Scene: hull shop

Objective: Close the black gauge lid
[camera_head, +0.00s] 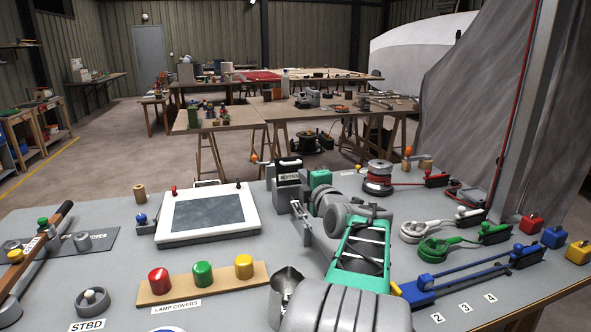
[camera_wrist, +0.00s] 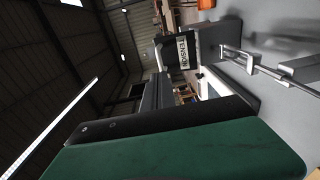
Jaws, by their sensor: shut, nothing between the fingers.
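The black gauge (camera_head: 288,173) stands towards the back of the grey bench, with a pale label on its front. My gripper (camera_head: 297,208) is shut and empty, just in front of the gauge and slightly right. I cannot tell whether it touches the gauge. My arm hides part of the bench behind it.
A white-framed panel (camera_head: 208,214) lies left of the gauge. Red, green and yellow lamp covers (camera_head: 202,274) stand on a wooden strip in front. A winch (camera_head: 378,178) and coloured levers (camera_head: 470,270) fill the right side.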

